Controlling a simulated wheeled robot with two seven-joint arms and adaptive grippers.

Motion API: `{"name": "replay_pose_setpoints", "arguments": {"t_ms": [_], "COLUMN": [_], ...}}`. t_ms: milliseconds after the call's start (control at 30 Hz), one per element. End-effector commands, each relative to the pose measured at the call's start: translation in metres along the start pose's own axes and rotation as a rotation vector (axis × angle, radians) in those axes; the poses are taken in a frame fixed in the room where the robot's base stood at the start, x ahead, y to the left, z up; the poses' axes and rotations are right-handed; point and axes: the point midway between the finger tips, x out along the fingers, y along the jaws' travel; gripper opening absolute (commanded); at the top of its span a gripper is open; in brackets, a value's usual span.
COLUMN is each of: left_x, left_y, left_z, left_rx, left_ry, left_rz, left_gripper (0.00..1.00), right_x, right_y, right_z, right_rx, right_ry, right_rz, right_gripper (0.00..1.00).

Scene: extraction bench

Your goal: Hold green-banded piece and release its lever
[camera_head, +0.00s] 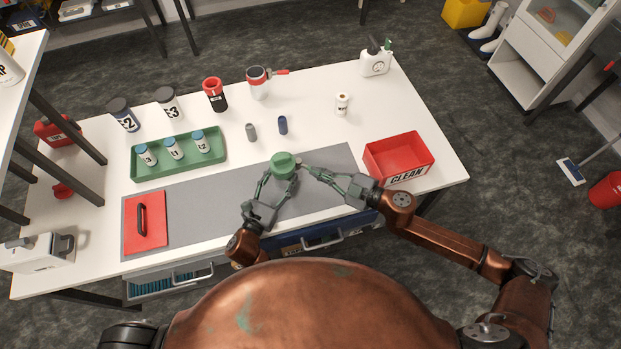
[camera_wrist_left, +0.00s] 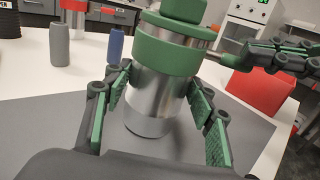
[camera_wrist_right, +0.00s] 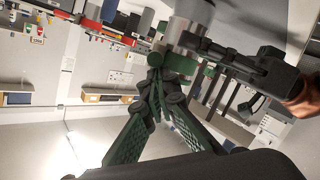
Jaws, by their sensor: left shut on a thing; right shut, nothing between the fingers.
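The green-banded piece (camera_head: 283,163) is upright over the grey mat, with a green cap. In the left wrist view it is a silver cylinder with a wide green band (camera_wrist_left: 165,52). My left gripper (camera_wrist_left: 160,98) is shut on its silver body, one finger on each side below the band. My right gripper (camera_head: 301,168) is shut and empty, its tips close to the piece's right side. It also shows in the left wrist view (camera_wrist_left: 236,62) beside the band. In the right wrist view its tips (camera_wrist_right: 155,78) meet near the silver body.
The grey mat (camera_head: 190,205) carries a red board (camera_head: 146,236) at left. A grey cylinder (camera_head: 251,132) and a blue one (camera_head: 283,125) stand behind the piece. A red CLEAN bin (camera_head: 410,150) is at right, a green tray (camera_head: 150,172) with several jars at left.

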Motion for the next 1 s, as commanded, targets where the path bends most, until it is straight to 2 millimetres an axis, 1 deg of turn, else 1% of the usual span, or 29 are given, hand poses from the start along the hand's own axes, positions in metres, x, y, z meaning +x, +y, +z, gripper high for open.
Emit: {"name": "replay_pose_setpoints", "arguments": {"t_ms": [33,133,500,1000], "left_x": [0.0,0.0,0.001,0.001], "left_y": [0.0,0.0,-0.001,-0.001], "left_z": [0.003,0.003,0.003,0.004], "left_rx": [-0.002,-0.002,-0.002,-0.002], "left_ry": [-0.006,-0.006,-0.007,-0.009], "left_rz": [-0.001,-0.001,-0.002,-0.004], "left_gripper": [0.2,0.2,0.2,0.2], "right_x": [-0.001,-0.001,0.003,0.006], "right_y": [0.006,0.012,0.029,0.037], "right_z": [0.006,0.009,0.019,0.025], "right_rx": [-0.01,-0.022,-0.021,-0.021], "right_ry": [0.014,0.055,0.06,0.057], "right_rz": [-0.03,-0.082,-0.087,-0.086], "right_gripper": [0.0,0.0,0.0,0.0]}}
